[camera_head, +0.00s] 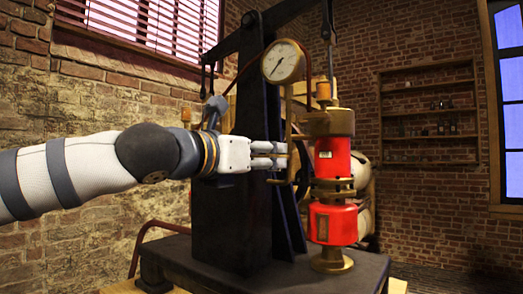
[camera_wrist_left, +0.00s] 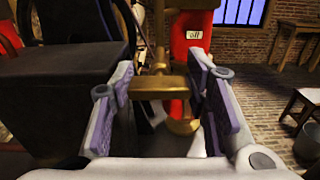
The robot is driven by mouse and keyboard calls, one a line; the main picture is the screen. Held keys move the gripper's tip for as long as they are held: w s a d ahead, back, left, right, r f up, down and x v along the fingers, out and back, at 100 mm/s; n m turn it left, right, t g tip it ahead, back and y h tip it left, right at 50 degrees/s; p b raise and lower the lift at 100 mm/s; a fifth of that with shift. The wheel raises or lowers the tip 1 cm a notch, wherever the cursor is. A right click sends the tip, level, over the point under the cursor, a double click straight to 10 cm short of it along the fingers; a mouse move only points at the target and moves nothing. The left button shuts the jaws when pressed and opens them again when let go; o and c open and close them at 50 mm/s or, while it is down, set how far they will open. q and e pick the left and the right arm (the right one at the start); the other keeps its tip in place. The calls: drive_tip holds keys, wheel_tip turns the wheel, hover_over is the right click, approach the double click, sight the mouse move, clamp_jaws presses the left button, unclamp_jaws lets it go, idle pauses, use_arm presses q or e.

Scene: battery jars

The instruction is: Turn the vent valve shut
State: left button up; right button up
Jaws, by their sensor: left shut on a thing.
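My left gripper (camera_head: 284,155) reaches in from the left beside the red cylinder. In the left wrist view the fingers (camera_wrist_left: 160,92) are closed against the two ends of a brass T-shaped handle (camera_wrist_left: 158,84), which looks like the vent valve. The handle's crossbar lies level between the finger pads. In the head view the fingers mostly hide the handle. A brass pipe (camera_head: 289,108) rises above it towards the gauge. The valve's inner position cannot be seen. My right gripper is not in view.
The red cylinder (camera_head: 331,158) with brass fittings stands right of the fingers, on a dark base (camera_head: 340,280). A white-faced gauge (camera_head: 283,62) hangs above. A black post (camera_head: 240,215) stands close behind the gripper. In the wrist view a stool (camera_wrist_left: 297,40) and bucket (camera_wrist_left: 308,140) stand at right.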

use_arm(q)
drive_tip(key=o, duration=0.9)
drive_tip(key=v, duration=1.2)
